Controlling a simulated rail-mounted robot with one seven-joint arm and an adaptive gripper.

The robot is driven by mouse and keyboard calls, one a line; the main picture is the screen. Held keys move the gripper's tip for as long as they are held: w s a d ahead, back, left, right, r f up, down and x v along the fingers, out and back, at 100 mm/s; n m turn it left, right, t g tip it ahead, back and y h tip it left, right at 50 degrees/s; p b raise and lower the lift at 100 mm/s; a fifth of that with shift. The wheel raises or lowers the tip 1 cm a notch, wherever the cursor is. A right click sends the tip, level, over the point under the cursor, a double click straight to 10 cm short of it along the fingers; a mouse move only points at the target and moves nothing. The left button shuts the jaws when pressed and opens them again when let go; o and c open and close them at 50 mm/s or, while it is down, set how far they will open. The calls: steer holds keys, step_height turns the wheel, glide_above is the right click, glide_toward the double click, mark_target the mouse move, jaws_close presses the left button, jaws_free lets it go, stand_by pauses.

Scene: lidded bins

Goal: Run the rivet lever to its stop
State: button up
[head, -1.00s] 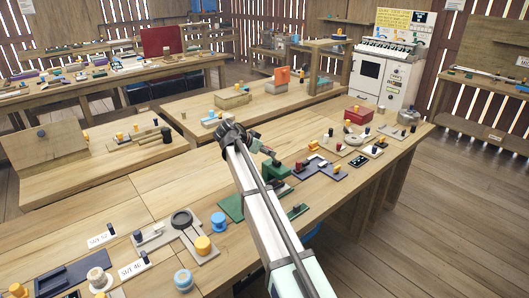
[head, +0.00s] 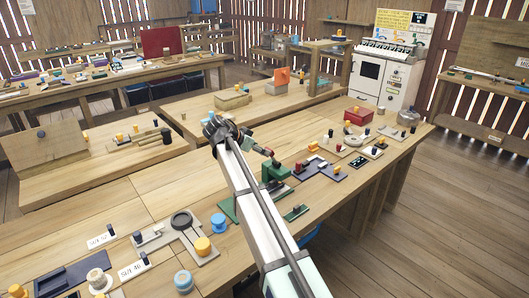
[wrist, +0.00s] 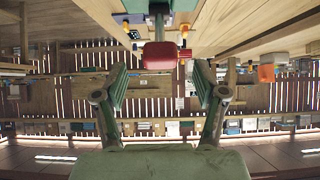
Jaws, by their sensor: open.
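The rivet press (head: 274,173) is a green stand on the long front bench in the head view. Its red lever end (head: 268,153) sticks up at its upper left. In the wrist view the red lever handle (wrist: 160,50) lies across, below the green press body (wrist: 159,6) in the picture, centred beyond the gap between my fingers. My gripper (wrist: 160,72) is open, its green fingers spread on either side with nothing between them. In the head view my gripper (head: 252,147) is just left of the lever, partly hidden behind my arm. Contact with the lever does not show.
A dark plate with red and white blocks (head: 315,161) stands right of the press, and a small green plate (head: 296,212) lies in front. A grey fixture with a black ring (head: 181,220) is to the left.

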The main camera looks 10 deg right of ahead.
steer(key=v, duration=0.7)
steer(key=shift+s+a+r, duration=0.2)
steer(key=shift+a, duration=0.05)
